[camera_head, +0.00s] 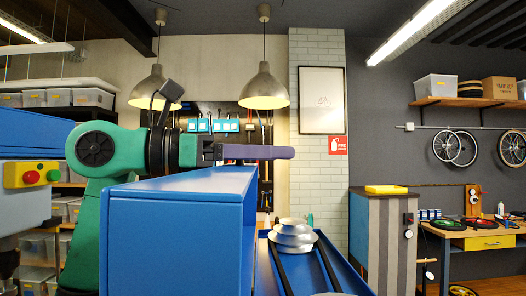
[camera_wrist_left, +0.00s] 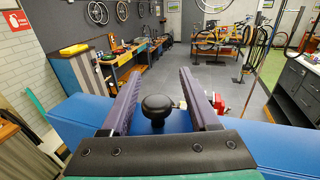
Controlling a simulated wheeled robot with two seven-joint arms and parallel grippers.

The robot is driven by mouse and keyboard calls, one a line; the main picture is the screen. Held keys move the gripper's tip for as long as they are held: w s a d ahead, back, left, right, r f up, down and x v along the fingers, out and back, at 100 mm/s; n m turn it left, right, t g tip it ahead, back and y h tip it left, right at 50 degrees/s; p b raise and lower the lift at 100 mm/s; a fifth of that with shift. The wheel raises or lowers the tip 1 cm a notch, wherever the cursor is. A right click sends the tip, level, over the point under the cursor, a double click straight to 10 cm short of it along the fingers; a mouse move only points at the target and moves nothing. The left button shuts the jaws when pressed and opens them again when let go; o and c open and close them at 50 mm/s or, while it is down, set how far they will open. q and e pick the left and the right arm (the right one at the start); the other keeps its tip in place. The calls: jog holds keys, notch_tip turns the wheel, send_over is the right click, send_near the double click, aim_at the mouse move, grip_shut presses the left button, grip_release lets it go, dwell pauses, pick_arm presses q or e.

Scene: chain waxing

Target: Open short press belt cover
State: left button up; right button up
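A blue box-like cover (camera_head: 180,240) stands close in front of me, its top just below my left gripper (camera_head: 288,152). In the left wrist view a black round knob (camera_wrist_left: 158,107) sits on a blue surface (camera_wrist_left: 80,118). The purple fingers of my left gripper (camera_wrist_left: 160,75) are apart, one on each side of the knob, with a gap visible on both sides. The knob is hidden in the head view. Right of the cover, silver stepped pulleys (camera_head: 293,235) with black belts lie exposed in a blue tray-like housing (camera_head: 345,270). My right gripper is not in view.
A yellow box with a red and a green button (camera_head: 30,176) is at the left, beside another blue housing (camera_head: 40,138). A striped cabinet (camera_head: 385,240) and a workbench with wheels (camera_head: 470,235) stand further back right. Open floor shows in the left wrist view.

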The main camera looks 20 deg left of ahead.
pick_arm(q)
jog(key=b+v, duration=0.2)
jog(key=v, duration=0.3)
jog(key=shift+s+a+f, duration=0.1)
jog(key=shift+a+f, duration=0.05)
jog(key=shift+a, duration=0.05)
jog(key=b+v, duration=0.1)
jog(key=v, duration=0.8)
jog(key=shift+s, duration=0.15)
